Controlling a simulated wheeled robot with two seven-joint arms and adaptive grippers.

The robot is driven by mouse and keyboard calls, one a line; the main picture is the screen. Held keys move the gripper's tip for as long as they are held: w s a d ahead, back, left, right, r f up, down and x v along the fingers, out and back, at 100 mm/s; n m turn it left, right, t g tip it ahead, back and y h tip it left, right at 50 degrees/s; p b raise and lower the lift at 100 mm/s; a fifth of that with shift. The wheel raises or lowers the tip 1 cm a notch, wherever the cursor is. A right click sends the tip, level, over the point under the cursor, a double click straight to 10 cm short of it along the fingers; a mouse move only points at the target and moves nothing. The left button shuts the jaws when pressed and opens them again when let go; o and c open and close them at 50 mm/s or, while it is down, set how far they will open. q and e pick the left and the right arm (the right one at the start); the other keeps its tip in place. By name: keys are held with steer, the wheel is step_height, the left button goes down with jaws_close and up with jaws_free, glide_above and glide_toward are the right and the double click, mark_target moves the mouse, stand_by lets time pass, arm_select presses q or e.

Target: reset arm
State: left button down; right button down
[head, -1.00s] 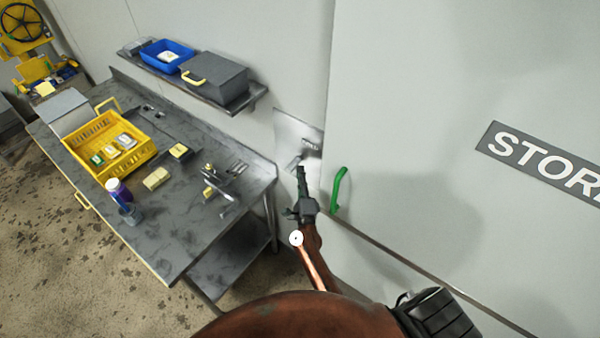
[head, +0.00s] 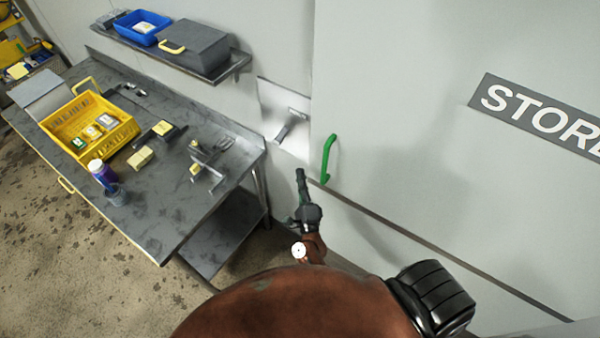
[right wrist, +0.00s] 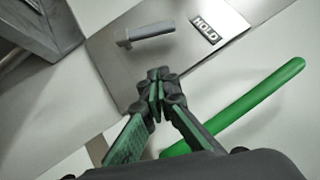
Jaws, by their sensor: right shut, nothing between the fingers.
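My right gripper (head: 301,178) is shut and empty, in front of the wall between the workbench and the green door handle. In the right wrist view its fingertips (right wrist: 157,82) meet, with nothing between them. A metal plate (right wrist: 118,72) marked "HOLD" is on the wall beyond the fingertips, with a grey lever (right wrist: 150,35) sticking out. In the head view the lever (head: 290,127) is above the gripper, apart from it. The green handle (head: 327,158) stands just right of the gripper; it also shows in the right wrist view (right wrist: 245,105). My left gripper is not in view.
A wall shelf (head: 225,75) carries a blue bin (head: 125,35) and a grey case (head: 200,50). A "STOR" sign (head: 500,100) is on the right wall panel.

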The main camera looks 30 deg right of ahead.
stand_by(0.4)
steer(key=s+a+f+n+g+y+b, duration=0.1)
steer(key=a+f+n+g+y, duration=0.3)
steer(key=f, duration=0.7)
steer(key=s+f+n+t+y+b, duration=0.15)
steer(key=f+n, duration=0.35)
steer(key=f, duration=0.6)
steer(key=s+a+f+n+g+y+b, duration=0.1)
steer(key=s+f+n+g, duration=0.4)
steer(key=f, duration=0.6)
steer(key=s+f+n+g+y+b, duration=0.1)
steer(key=s+f+n, duration=0.1)
steer(key=s+f, duration=0.6)
steer(key=s+d+f+n+g+b, duration=0.25)
steer(key=s+f+n+g, duration=0.35)
steer(key=s+f, duration=1.2)
steer(key=s+d+f+n+g, duration=0.2)
steer(key=s+f, duration=0.1)
steer(key=s, duration=0.5)
steer(key=s+d+f+n+g, duration=0.2)
steer(key=s+d+f, duration=0.1)
steer(key=s, duration=0.5)
steer(key=shift+s+d+f+h+b, duration=0.35)
steer(key=shift+f+h+b, duration=0.1)
steer(key=shift+f, duration=0.15)
